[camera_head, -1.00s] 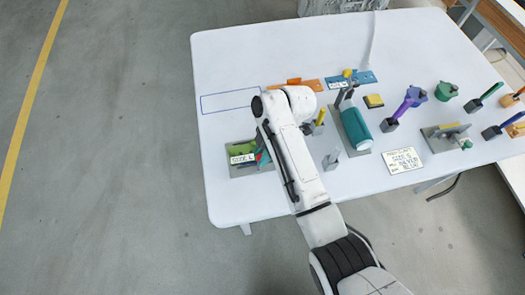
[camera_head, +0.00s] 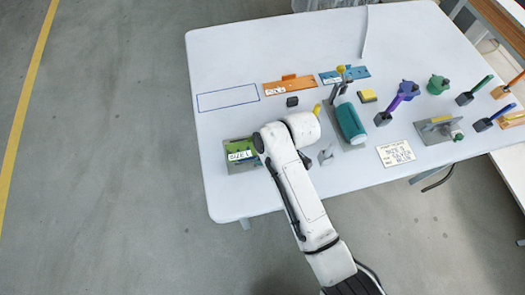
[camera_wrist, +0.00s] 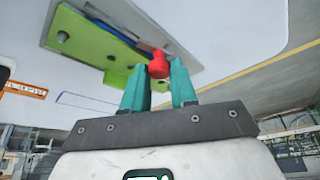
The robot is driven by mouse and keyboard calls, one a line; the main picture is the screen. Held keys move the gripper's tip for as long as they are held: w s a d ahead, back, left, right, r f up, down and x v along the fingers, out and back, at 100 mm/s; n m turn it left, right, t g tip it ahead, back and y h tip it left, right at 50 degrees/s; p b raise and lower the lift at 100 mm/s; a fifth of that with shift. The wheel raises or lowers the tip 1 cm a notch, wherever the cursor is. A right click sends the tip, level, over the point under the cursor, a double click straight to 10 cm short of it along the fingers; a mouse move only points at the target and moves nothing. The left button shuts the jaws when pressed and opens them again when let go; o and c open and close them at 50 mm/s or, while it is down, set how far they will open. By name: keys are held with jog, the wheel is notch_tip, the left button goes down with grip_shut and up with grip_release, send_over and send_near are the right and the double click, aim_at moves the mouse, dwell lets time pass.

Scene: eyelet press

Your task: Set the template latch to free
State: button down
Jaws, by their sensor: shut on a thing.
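In the head view my arm hides the gripper and knob.
Right of my arm stand a press with a teal body (camera_head: 350,122) and a small grey part (camera_head: 326,155). An orange plate (camera_head: 289,86), blue plate (camera_head: 344,75) and black block (camera_head: 292,101) lie behind. A blue-outlined area (camera_head: 228,98) is empty.

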jog(key=shift+s+m+t, duration=0.2)
jog(key=shift+m+t, duration=0.2)
jog(key=shift+m, duration=0.7)
jog(key=c, duration=0.9)
grip_release()
jog(key=shift+r, duration=0.1)
jog(key=b+v, duration=0.1)
jog(key=v, duration=0.9)
jog(key=shift+r, duration=0.35)
jog(key=shift+s, duration=0.1)
